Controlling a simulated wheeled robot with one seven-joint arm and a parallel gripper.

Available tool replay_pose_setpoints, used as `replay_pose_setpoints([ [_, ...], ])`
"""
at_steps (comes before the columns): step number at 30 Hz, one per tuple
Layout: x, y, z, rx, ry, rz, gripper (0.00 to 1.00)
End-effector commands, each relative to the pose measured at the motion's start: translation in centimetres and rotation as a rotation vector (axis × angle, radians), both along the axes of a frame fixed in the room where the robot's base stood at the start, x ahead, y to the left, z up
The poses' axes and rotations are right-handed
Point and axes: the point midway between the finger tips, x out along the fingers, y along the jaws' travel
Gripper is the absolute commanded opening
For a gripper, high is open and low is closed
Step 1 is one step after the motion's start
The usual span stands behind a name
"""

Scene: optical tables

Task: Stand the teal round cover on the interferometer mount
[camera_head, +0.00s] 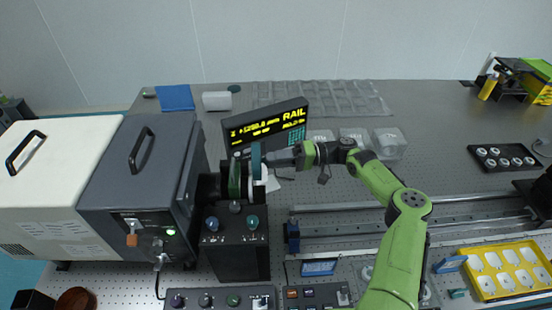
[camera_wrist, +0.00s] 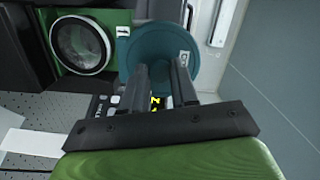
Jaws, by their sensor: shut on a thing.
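The teal round cover (camera_head: 256,160) is seen nearly edge-on in the head view, at the tip of my gripper (camera_head: 269,158). In the wrist view the cover (camera_wrist: 148,50) shows its flat teal face with a small pale label, beyond my fingertips (camera_wrist: 160,70). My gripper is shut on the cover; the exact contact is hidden. The interferometer mount, a dark green part (camera_head: 235,181) on the black instrument, stands just left of the cover. In the wrist view its green plate with a round ringed opening (camera_wrist: 106,63) lies left of the cover. I cannot tell whether they touch.
A black control box (camera_head: 236,254) stands below the mount. The RAIL display (camera_head: 265,125) stands close behind my gripper. A grey instrument case (camera_head: 135,175) is at left. Metal rails (camera_head: 350,206) and a yellow tray (camera_head: 505,269) lie to the right.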

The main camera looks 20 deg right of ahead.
Motion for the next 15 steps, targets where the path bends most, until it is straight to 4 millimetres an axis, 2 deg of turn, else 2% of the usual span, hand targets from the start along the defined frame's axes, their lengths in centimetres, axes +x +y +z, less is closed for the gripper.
replay_pose_setpoints([
  [7,0.0,0.1,-2.3,0.001,0.004,0.0,0.0],
  [15,0.0,0.1,-5.7,0.001,0.003,0.001,0.0],
])
